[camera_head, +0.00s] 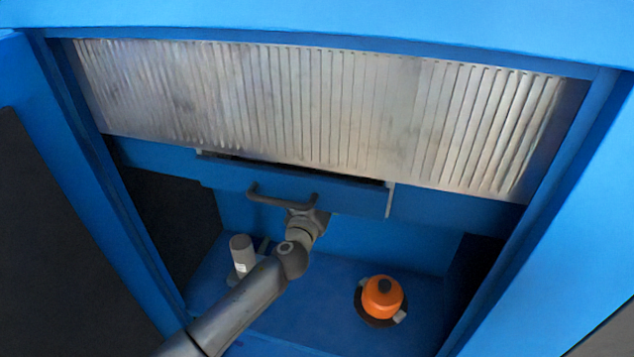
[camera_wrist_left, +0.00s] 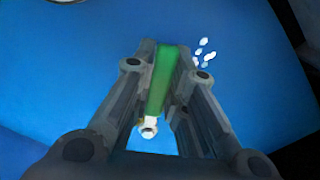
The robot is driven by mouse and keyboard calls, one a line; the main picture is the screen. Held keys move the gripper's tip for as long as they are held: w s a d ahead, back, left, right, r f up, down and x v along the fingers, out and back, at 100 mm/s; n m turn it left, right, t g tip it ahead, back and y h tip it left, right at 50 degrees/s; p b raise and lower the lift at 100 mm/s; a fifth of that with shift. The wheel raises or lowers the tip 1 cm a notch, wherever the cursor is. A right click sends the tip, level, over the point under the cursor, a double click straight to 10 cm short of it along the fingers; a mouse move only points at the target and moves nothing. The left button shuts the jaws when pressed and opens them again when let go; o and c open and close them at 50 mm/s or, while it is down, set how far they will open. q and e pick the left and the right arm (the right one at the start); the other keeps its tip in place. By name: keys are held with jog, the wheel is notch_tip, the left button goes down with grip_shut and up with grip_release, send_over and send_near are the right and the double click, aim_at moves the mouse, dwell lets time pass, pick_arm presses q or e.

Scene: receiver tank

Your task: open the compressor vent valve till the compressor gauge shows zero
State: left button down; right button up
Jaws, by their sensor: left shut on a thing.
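A green bar-shaped handle (camera_wrist_left: 162,80), seemingly the vent valve's lever, runs between the fingers of my left gripper (camera_wrist_left: 166,66) in the left wrist view. The gripper is shut on it. A small white, round fitting (camera_wrist_left: 148,127) shows at the handle's near end. In the head view my left gripper (camera_head: 308,216) reaches up under a blue ledge, and its fingertips and the green handle are hidden there. No readable gauge face shows in either view. My right gripper is not in view.
The blue ledge (camera_head: 330,190) with a dark bar handle (camera_head: 282,199) sits below a ribbed metal panel (camera_head: 320,110). A grey cylinder (camera_head: 242,254) stands left of my arm. An orange cap (camera_head: 382,296) sits to the right. Blue cabinet walls (camera_head: 538,240) flank the opening.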

pick_arm(q)
jog(key=shift+s+d+m+p, duration=0.1)
jog(key=shift+d+m+p, duration=0.25)
jog(key=shift+m, duration=0.35)
jog(key=c, duration=1.4)
grip_release()
jog(key=shift+r, duration=0.1)
jog(key=v, duration=1.2)
